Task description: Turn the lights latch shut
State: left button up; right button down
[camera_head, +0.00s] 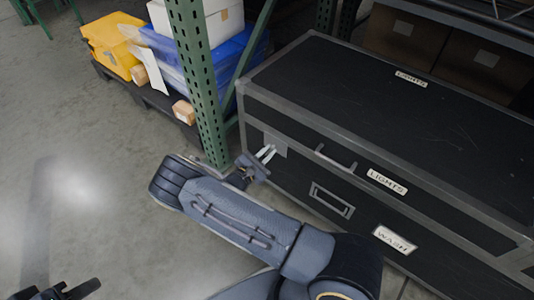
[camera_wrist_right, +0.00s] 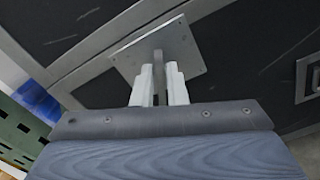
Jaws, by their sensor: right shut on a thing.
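The black case with grey metal edging stands at the right of the head view, with a LIGHTS label (camera_head: 387,181) on its front. The lights latch is a square metal plate (camera_head: 276,145) near the front's left end, across the lid seam; the plate also shows in the wrist view (camera_wrist_right: 186,50). My right gripper (camera_head: 266,153) is at the plate, its two pale fingers shut on the latch's narrow turning piece (camera_wrist_right: 159,72). The fingers hide much of that piece. Part of my left gripper (camera_head: 58,291) shows dark at the bottom left corner; its fingers are unclear.
A green rack upright (camera_head: 200,80) stands close to the case's left end. Behind it are a yellow tote (camera_head: 113,45) and a blue tote (camera_head: 215,55). A handle (camera_head: 335,161) and a WASH label (camera_head: 394,239) are on the case front. The floor at left is clear.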

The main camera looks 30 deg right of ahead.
jog(key=m, duration=0.3)
jog(key=m+b, duration=0.1)
jog(key=m, duration=0.2)
jog(key=shift+s+f+m, duration=0.15)
jog(key=shift+m, duration=0.15)
jog(key=m+b, duration=0.2)
jog(key=m, duration=0.4)
jog(key=shift+d+f+m, duration=0.1)
jog(key=shift+f+m, duration=0.05)
jog(key=shift+m, duration=0.15)
jog(key=c, duration=1.6)
grip_release()
jog(key=shift+o, duration=0.2)
jog(key=p+v, duration=0.2)
jog(key=v, duration=0.6)
